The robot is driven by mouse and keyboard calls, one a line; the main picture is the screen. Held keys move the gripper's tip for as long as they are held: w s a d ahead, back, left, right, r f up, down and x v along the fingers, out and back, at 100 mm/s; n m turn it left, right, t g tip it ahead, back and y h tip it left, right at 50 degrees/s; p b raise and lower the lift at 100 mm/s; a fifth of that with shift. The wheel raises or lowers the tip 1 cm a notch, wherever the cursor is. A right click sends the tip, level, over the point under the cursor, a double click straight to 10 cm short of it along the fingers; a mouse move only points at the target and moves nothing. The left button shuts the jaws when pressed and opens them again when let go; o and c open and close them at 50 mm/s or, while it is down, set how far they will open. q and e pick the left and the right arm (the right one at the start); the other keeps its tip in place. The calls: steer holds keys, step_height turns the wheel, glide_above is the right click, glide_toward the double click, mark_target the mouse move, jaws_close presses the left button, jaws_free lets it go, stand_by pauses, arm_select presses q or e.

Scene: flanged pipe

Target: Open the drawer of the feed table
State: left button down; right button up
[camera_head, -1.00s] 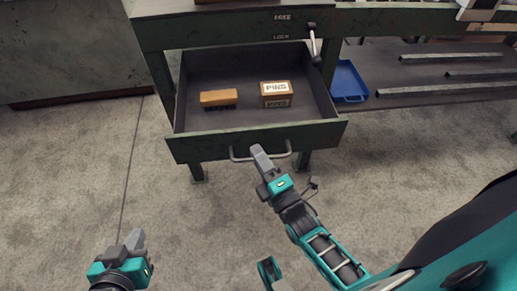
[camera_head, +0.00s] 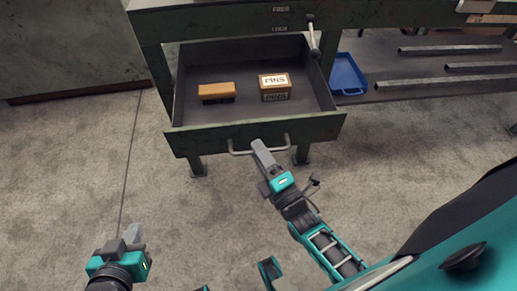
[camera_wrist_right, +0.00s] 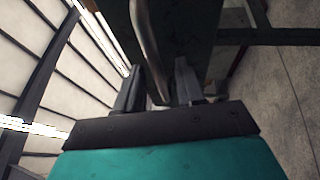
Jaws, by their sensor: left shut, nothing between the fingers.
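The green drawer (camera_head: 250,135) of the feed table (camera_head: 235,22) stands pulled far out, with its grey inside in view. Its bar handle (camera_head: 238,152) is on the front panel. My right gripper (camera_head: 262,150) is at the middle of the handle. My left gripper (camera_head: 133,236) is shut and empty, low at the left, away from the table.
An orange-brown block or brush (camera_head: 216,91) and a box labelled PINS (camera_head: 275,86) lie in the drawer. A lever (camera_head: 313,38) marked FREE and LOCK hangs above it. A blue tray (camera_head: 346,75) and metal bars (camera_head: 445,82) lie on the lower shelf. The floor in front is clear.

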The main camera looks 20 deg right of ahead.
arm_select(q)
steer(key=shift+s+f, duration=0.1)
steer(key=shift+f, duration=0.05)
arm_select(e)
steer(key=v, duration=1.2)
steer(key=shift+w, duration=0.1)
